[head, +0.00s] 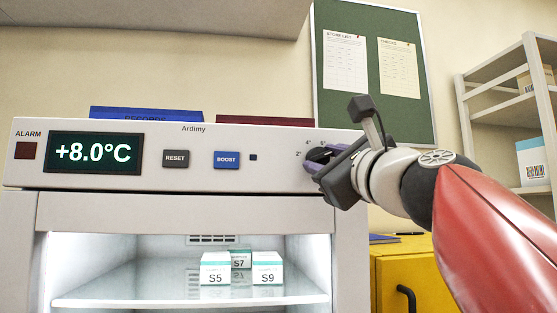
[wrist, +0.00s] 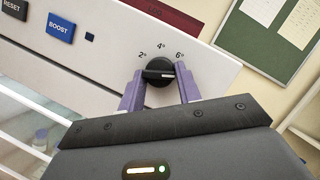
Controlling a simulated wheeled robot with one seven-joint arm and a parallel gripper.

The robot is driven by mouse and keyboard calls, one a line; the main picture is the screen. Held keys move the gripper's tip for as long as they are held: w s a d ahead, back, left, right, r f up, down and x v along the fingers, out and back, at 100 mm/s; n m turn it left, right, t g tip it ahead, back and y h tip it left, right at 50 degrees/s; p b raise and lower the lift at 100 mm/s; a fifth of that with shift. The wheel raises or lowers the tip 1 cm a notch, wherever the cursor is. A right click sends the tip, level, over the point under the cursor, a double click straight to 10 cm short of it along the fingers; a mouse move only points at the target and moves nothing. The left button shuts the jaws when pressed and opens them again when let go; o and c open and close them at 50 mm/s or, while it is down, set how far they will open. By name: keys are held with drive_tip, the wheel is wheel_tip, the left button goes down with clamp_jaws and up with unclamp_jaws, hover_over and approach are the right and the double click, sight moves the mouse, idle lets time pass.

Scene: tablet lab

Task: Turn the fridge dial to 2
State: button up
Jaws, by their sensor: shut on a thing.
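The fridge dial (wrist: 159,84) is a round black knob on the white front panel, with 2°, 4° and 6° printed in an arc above it. Its raised grip bar lies roughly level in the wrist view, with a pale mark on it; I cannot tell for certain which number it points to. My gripper (wrist: 160,89) has its two purple fingers on either side of the knob, shut on it. In the head view my gripper (head: 321,161) covers most of the dial at the panel's right end.
The fridge panel's display (head: 95,153) reads +8.0°C, beside the RESET (head: 176,158) and BOOST (head: 227,160) buttons. White-and-teal boxes (head: 215,270) stand inside the lit fridge below. A yellow cabinet (head: 400,275) stands on the right, under my arm.

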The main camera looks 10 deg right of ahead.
drive_tip(key=n, duration=0.2)
drive_tip(key=n+g+y+p, duration=0.1)
drive_tip(key=n+g, duration=0.1)
drive_tip(key=n, duration=0.1)
drive_tip(key=shift+d+r+n+y, duration=0.1)
drive_tip(key=shift+r+n+y, duration=0.2)
drive_tip(key=shift+y, duration=0.1)
drive_tip(key=n+g+p, duration=0.1)
drive_tip(key=n+p, duration=0.1)
drive_tip(key=n, duration=0.1)
drive_tip(key=shift+n+g, duration=0.3)
drive_tip(key=shift+n, duration=0.1)
drive_tip(key=n+g, duration=0.1)
drive_tip(key=n, duration=0.2)
drive_tip(key=shift+d+r, duration=0.1)
drive_tip(key=shift+r, duration=0.05)
drive_tip(key=n+g+h, duration=0.1)
drive_tip(key=n, duration=0.2)
drive_tip(key=shift+r, duration=0.1)
drive_tip(key=n+h, duration=0.1)
drive_tip(key=n+g+h, duration=0.1)
drive_tip(key=n, duration=0.3)
drive_tip(key=shift+a+r+g+h, duration=0.15)
drive_tip(key=shift+a+g+h, duration=0.15)
drive_tip(key=shift+h, duration=0.1)
drive_tip(key=n+h, duration=0.1)
drive_tip(key=n, duration=0.1)
drive_tip(key=n+h, duration=0.2)
drive_tip(key=shift+a+n, duration=0.2)
drive_tip(key=shift+n, duration=0.1)
